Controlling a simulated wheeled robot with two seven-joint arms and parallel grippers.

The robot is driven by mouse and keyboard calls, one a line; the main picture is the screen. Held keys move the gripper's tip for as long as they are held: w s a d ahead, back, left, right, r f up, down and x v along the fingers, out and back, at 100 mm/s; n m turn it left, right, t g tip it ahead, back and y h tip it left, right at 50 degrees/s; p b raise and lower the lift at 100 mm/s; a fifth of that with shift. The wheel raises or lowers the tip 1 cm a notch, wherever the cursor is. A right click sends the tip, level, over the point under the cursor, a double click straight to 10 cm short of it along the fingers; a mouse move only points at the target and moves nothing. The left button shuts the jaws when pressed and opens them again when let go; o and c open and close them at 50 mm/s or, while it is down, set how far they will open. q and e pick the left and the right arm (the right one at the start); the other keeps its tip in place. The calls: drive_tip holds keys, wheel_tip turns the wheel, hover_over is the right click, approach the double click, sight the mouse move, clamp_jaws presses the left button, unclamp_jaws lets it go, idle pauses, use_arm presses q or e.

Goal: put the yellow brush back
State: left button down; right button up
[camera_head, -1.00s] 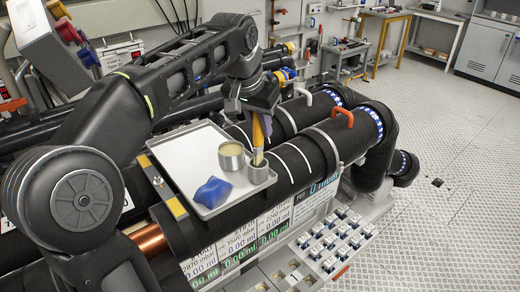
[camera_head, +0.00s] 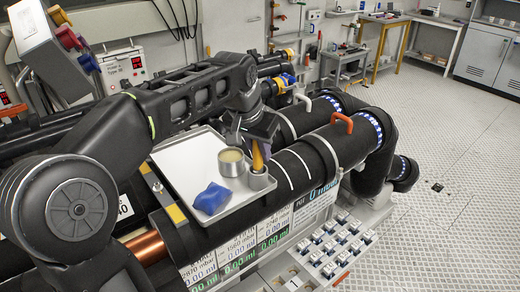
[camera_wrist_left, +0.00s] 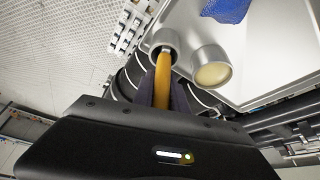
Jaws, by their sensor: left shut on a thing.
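The yellow brush (camera_head: 258,158) stands upright with its lower end inside a small grey metal cup (camera_head: 258,181) at the near right corner of the tray. My left gripper (camera_head: 258,146) is shut on the brush's upper part. The brush also shows in the left wrist view (camera_wrist_left: 163,75), running from between the fingers into the mouth of the cup (camera_wrist_left: 158,44). The brush's lower tip is hidden inside the cup. My right gripper is in neither view.
The metal tray (camera_head: 185,157) rests on black insulated pipes (camera_head: 320,150). It also holds a wider tin with pale contents (camera_head: 232,168) and a blue cloth (camera_head: 213,198). An orange handle (camera_head: 342,120) sticks up from a pipe on the right.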

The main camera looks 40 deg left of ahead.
use_arm(q)
drive_tip(key=shift+f, duration=0.1)
drive_tip(key=c, duration=1.3)
unclamp_jaws()
drive_tip(key=shift+r, duration=0.2)
drive_tip(key=p+v, duration=0.1)
drive_tip(key=v, duration=1.1)
